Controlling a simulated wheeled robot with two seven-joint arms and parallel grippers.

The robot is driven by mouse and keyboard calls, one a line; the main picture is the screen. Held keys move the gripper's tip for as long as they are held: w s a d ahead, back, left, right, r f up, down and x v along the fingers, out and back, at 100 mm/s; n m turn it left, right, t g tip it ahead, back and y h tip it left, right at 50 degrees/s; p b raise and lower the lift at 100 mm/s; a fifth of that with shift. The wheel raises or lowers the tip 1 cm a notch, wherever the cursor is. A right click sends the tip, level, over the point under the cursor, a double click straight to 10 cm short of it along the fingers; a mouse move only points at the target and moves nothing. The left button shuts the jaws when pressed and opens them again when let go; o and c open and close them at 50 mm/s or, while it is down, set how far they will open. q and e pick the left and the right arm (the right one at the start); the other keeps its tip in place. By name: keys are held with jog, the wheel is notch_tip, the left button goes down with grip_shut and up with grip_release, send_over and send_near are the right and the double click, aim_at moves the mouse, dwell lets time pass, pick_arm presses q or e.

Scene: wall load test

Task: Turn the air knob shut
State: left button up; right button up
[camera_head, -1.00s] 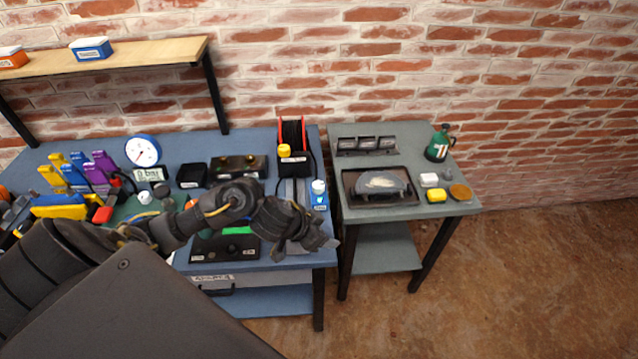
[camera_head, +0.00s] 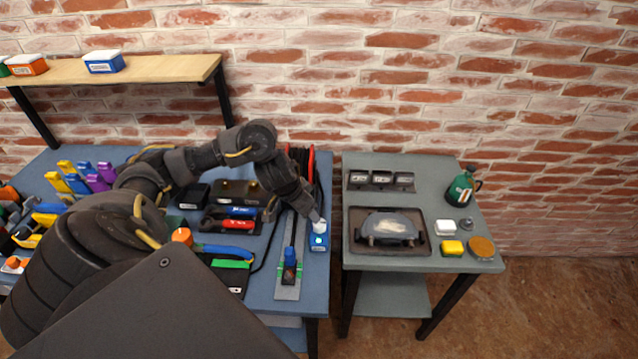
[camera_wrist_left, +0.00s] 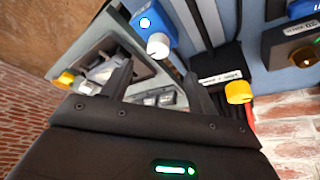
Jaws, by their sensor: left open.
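A small blue box (camera_head: 318,243) with a white knob (camera_head: 319,227) stands at the blue workbench's right edge. In the left wrist view the white knob (camera_wrist_left: 158,45) sticks out from the blue box (camera_wrist_left: 150,22). A yellow knob (camera_wrist_left: 238,92) on a black labelled box (camera_wrist_left: 222,68) is off to the right there; my arm hides it in the head view. I cannot read which is the air knob. My left gripper (camera_head: 314,212) is just above the white knob. In the wrist view its fingers (camera_wrist_left: 160,82) are apart and empty, with the white knob just beyond them. My right gripper is out of view.
A metal rail with a blue slider (camera_head: 290,265) lies left of the blue box. A grey side table (camera_head: 420,172) stands right across a narrow gap, with a dark tray and a green bottle (camera_head: 461,187).

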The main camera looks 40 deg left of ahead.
aim_at(318, 224)
pick_arm(q)
jog(key=x, duration=0.3)
jog(key=shift+w+d+f+b, duration=0.15)
jog(key=shift+d+f+b, duration=0.05)
jog(key=shift+d+b, duration=0.1)
jog(key=b+x, duration=0.1)
jog(key=x, duration=0.4)
jog(key=shift+w+a+f, duration=0.15)
jog(key=shift+f, duration=0.15)
jog(key=shift+w+f, duration=0.1)
jog(key=shift+f, duration=0.2)
jog(key=shift+w+f, duration=0.15)
jog(key=shift+f, duration=0.15)
jog(key=c, duration=1)
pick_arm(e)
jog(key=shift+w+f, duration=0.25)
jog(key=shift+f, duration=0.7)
